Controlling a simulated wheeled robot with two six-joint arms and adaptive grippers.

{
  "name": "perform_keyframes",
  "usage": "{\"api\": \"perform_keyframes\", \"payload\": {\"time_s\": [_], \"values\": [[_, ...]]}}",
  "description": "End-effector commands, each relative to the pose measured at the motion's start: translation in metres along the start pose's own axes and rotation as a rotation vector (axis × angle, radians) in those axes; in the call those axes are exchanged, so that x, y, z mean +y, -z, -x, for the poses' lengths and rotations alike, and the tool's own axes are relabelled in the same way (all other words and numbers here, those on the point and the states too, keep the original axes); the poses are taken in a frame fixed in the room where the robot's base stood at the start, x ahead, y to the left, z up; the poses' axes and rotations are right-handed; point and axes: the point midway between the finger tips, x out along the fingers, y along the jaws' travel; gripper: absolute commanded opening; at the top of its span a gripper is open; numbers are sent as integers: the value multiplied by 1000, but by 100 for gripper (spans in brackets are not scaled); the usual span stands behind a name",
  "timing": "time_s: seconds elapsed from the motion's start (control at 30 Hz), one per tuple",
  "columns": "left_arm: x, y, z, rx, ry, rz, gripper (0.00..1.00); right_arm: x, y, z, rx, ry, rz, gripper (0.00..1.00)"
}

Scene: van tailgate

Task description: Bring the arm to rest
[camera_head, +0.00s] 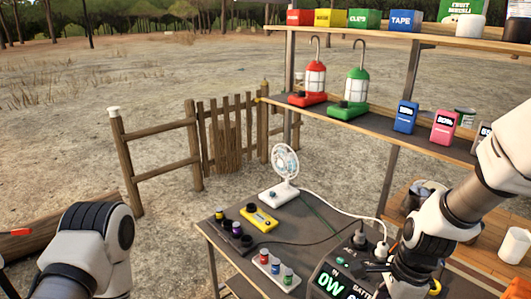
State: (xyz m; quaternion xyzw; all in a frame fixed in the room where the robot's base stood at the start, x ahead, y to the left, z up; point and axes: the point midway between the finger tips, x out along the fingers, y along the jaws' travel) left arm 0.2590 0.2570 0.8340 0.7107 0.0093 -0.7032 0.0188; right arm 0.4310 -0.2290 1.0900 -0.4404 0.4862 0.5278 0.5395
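My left arm shows only as white and dark links at the lower left; its gripper is not in view. My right arm comes in from the right, and its dark gripper (376,267) is low over the power station (330,280), beside the plugs. The arm's links and the dark parts there hide whether its fingers are open or shut. The power station's display reads 0W. A black plug (360,239) and a white plug (381,248) stand at its top, with a white cable running toward the white fan (285,168).
The dark table (300,226) also holds a yellow device (259,219), a dark tray (232,236) and a white tray of small bottles (276,273). Shelves at right carry a red lantern (314,80), a green lantern (356,88) and boxes. A wooden fence (160,133) stands behind on open ground.

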Motion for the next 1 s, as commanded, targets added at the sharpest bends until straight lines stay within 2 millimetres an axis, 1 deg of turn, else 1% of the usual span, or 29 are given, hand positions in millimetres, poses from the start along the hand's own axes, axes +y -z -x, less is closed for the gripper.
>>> {"api": "perform_keyframes", "payload": {"time_s": [0.03, 0.17, 0.27, 0.37, 0.47, 0.5, 0.57, 0.6, 0.67, 0.7, 0.77, 0.8, 0.83, 0.9, 0.97, 1.0], "values": [[0, 0, -4, 1, 0, 0, 40, 4, 2, -14, 2, -25, -4, 63], [0, 1, -10, 2, 0, -1, 40, 16, 7, -44, 7, -94, -13, 63], [0, 1, -14, 2, 0, -1, 40, 32, 12, -71, 13, -160, -20, 63], [0, 1, -20, 2, 0, -1, 40, 54, 18, -102, 21, -242, -27, 63], [0, 1, -27, 1, 0, 0, 40, 80, 26, -137, 34, -320, -25, 63], [0, 0, -30, 1, 0, 0, 40, 92, 30, -152, 39, -348, -14, 63], [0, 0, -35, 1, 0, 0, 40, 111, 36, -177, 47, -389, 20, 63], [0, 0, -39, 1, 0, 0, 40, 125, 41, -195, 50, -412, 57, 63], [0, 1, -45, 1, 0, 0, 40, 148, 49, -222, 50, -442, 134, 63], [0, 1, -49, 1, 0, 0, 40, 164, 55, -240, 47, -455, 207, 63], [0, 1, -55, 1, 0, 0, 40, 188, 64, -267, 36, -463, 347, 63], [0, 1, -59, 2, 0, -1, 40, 202, 69, -284, 24, -457, 468, 63], [0, 1, -60, 1, 0, 0, 40, 211, 72, -294, 16, -443, 561, 63], [0, 1, -62, 1, 0, 0, 40, 219, 76, -308, 5, -391, 776, 63], [0, 1, -62, 1, 0, 0, 40, 215, 78, -314, 10, -324, 958, 63], [0, 1, -61, 1, 0, 0, 40, 205, 77, -313, 25, -267, 1078, 63]]}}
